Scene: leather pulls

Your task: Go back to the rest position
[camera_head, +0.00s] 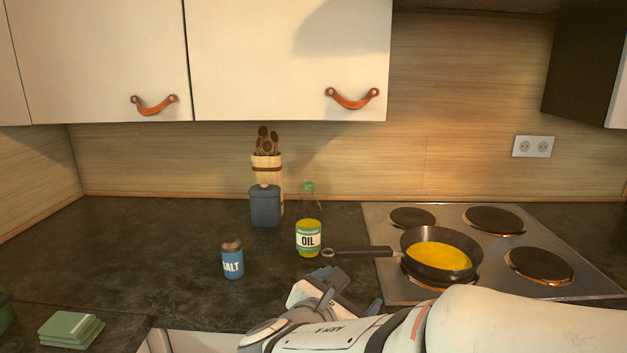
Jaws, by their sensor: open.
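My gripper (347,293) is low in the middle of the view, in front of the oil bottle and near the pan's handle. It looks empty, and its jaws are open, though my arm partly hides it. My white arm comes in from the lower right. The oil bottle (308,238) stands upright behind the gripper, with a green cap. A dark pan (440,272) with yellow content sits on the hob, its handle pointing left just behind the gripper. I cannot tell whether the gripper touches the handle.
A blue salt shaker (232,262) stands left of the gripper. Behind it are a blue canister (265,208) and a wooden utensil holder (267,170). Wall cabinets (290,60) hang above. The dark counter (140,235) is clear at left.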

